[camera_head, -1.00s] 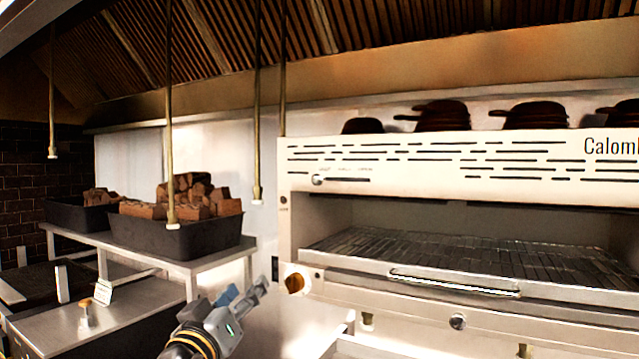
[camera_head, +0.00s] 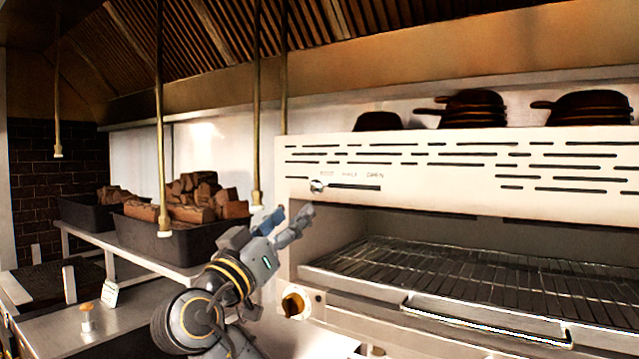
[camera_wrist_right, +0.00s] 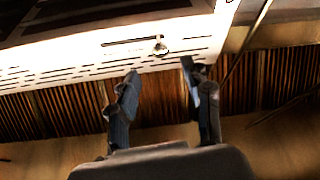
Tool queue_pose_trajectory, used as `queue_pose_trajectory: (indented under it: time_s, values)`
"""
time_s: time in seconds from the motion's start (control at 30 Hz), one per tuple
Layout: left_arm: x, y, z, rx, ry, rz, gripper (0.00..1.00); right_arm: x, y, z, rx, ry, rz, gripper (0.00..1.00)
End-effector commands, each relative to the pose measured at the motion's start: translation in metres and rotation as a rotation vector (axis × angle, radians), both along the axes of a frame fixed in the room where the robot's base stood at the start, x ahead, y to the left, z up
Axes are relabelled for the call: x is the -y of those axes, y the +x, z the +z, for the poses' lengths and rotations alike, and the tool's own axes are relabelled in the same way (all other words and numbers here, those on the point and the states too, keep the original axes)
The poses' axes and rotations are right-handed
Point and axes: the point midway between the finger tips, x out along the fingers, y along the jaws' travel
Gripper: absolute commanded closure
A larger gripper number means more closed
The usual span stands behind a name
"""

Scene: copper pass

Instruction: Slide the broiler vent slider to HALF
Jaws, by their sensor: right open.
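The vent slider knob (camera_head: 317,186) is a small round metal knob at the left end of a dark horizontal slot (camera_head: 355,187) on the broiler's (camera_head: 450,165) white upper front panel. Small labels stand above the slot, with HALF near its middle; the knob is at the left label. My right gripper (camera_head: 290,222) is open and empty, below and left of the knob and apart from it. In the right wrist view the knob (camera_wrist_right: 160,48) shows beyond and between the open fingers (camera_wrist_right: 158,82). My left gripper is not in view.
The broiler's open rack (camera_head: 450,275) with a front handle (camera_head: 485,320) lies below the panel. Black bins of wood (camera_head: 185,240) stand left. Thin brass rods (camera_head: 257,100) hang from the hood. Pans (camera_head: 470,108) sit on top.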

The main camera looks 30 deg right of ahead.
Motion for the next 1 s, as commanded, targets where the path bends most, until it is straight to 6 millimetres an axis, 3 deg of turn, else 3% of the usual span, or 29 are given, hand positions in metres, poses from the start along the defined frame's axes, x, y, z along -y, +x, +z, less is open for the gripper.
queue_pose_trajectory:
  time_s: [0.03,0.2,0.43,0.6,0.93,1.0]
  values:
    - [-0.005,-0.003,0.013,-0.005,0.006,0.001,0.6,0.011,0.005,0.011,-0.002,-0.002,-0.006,0.51]
    - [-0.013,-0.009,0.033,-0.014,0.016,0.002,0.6,0.042,0.02,0.025,-0.002,-0.002,-0.006,0.51]
    - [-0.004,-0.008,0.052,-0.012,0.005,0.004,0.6,0.074,0.037,0.037,-0.004,-0.002,-0.004,0.51]
    - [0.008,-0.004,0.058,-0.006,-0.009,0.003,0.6,0.085,0.043,0.04,-0.002,0.0,-0.002,0.51]
    - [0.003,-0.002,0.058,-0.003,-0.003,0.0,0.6,0.087,0.045,0.039,-0.002,0.001,-0.001,0.51]
    - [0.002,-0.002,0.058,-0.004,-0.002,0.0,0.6,0.087,0.045,0.039,-0.002,0.001,-0.001,0.65]
